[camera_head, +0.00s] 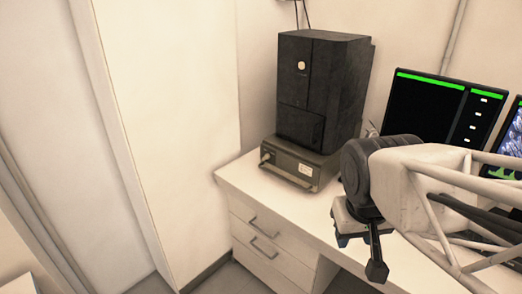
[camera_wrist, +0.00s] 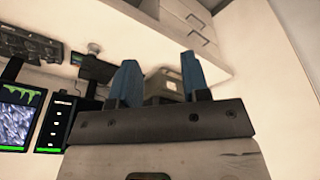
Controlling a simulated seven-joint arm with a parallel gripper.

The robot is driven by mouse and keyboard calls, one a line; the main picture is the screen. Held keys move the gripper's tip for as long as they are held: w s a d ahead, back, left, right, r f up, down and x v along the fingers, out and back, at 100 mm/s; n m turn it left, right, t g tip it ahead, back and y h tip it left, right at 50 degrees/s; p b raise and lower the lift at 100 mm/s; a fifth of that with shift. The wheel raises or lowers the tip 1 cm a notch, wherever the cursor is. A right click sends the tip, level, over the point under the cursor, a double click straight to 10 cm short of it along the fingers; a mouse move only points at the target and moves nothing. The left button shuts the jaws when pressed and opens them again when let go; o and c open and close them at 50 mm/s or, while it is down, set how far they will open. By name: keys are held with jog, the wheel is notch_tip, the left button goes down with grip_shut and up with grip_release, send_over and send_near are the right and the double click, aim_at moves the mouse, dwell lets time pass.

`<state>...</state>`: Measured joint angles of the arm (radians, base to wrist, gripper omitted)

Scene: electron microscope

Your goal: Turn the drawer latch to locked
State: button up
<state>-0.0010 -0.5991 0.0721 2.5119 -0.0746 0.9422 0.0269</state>
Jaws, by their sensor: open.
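A grey unit (camera_head: 290,163) with a front handle bar sits on the white desk under a black cabinet (camera_head: 322,92). A small light knob (camera_head: 266,156) at the left of its front may be the drawer latch; its setting is too small to tell. My gripper (camera_head: 358,242) is right of and nearer than the grey unit, apart from it, in front of the desk. In the wrist view my gripper (camera_wrist: 162,82) has two blue fingers spread apart and empty. Part of the grey unit (camera_wrist: 163,86) shows beyond them; the knob is not clear there.
The white desk (camera_head: 240,178) has drawers with dark handles (camera_head: 265,248) below its top. Monitors (camera_head: 428,108) stand at the right behind my arm. A white wall panel (camera_head: 170,130) rises at the left. The space before the drawers is clear.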

jog(key=w+d+f+n+t+h, duration=0.1)
jog(key=w+f+n+h, duration=0.15)
jog(key=w, duration=0.85)
jog(key=w+f+n+h, duration=0.1)
jog(key=w+n+h, duration=0.2)
jog(key=w, duration=0.8)
jog(key=w+d+f+n+t+h, duration=0.1)
jog(key=w+n+h, duration=0.2)
jog(key=w, duration=0.9)
jog(key=n+t+y, duration=0.2)
jog(key=n+t, duration=0.7)
jog(key=n, duration=0.3)
send_near(265, 158)
jog(key=shift+w+d+r, duration=0.2)
jog(key=shift+w+d, duration=0.05)
jog(key=shift+w, duration=0.15)
jog(key=shift+w+d, duration=0.1)
jog(key=shift+w, duration=0.05)
jog(key=shift+x, duration=3.7)
jog(key=shift+f, duration=0.15)
jog(key=c, duration=0.7)
